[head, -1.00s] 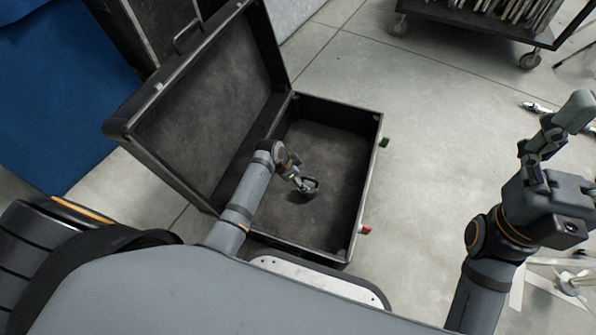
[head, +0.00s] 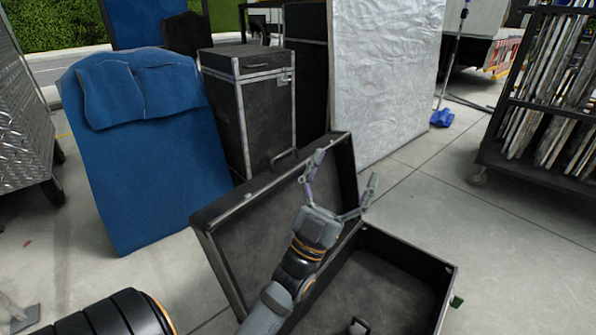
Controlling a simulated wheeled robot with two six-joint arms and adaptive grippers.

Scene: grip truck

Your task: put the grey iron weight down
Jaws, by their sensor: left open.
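A dark grey rounded piece, likely the iron weight (head: 358,327), shows at the bottom edge of the picture, on the floor of the open black case (head: 452,285). Most of it is cut off by the frame. My left gripper (head: 346,168) is raised in front of the case's open lid, well above and apart from the weight. Its fingers are spread wide with nothing between them. My right gripper is outside the view.
The case's lid (head: 265,225) stands open on the left. Behind it are a tall black flight case (head: 250,110), a blue padded board (head: 150,170) and a silvery panel (head: 385,80). A rack cart (head: 540,170) stands at right. Concrete floor is clear between.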

